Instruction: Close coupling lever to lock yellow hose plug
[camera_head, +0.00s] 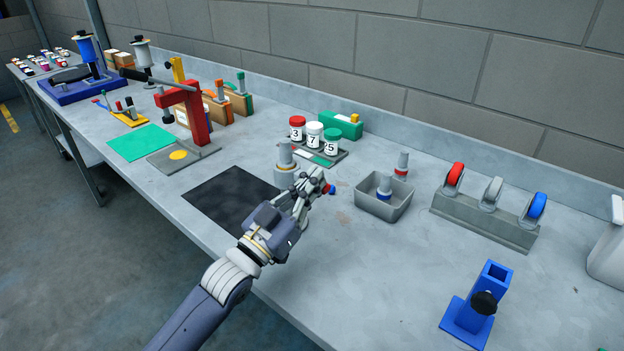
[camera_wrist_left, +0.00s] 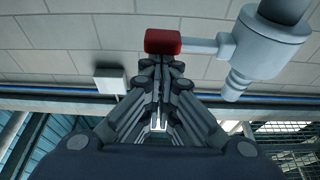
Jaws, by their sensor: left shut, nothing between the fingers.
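A grey upright coupling (camera_head: 285,160) stands on the bench at the far edge of the dark mat. In the left wrist view the grey coupling body (camera_wrist_left: 265,45) is at the upper right, with a lever ending in a red grip (camera_wrist_left: 163,41) reaching left from it. My left gripper (camera_head: 318,181) is shut and empty beside the coupling and hides part of it. In the wrist view its closed fingertips (camera_wrist_left: 160,62) are just below the red grip; I cannot tell whether they touch. I cannot make out a yellow hose plug. My right gripper is not in view.
A rack of coloured wheels (camera_head: 485,222) is farther right. Numbered jars (camera_head: 314,135) stand behind. The front bench is mostly clear.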

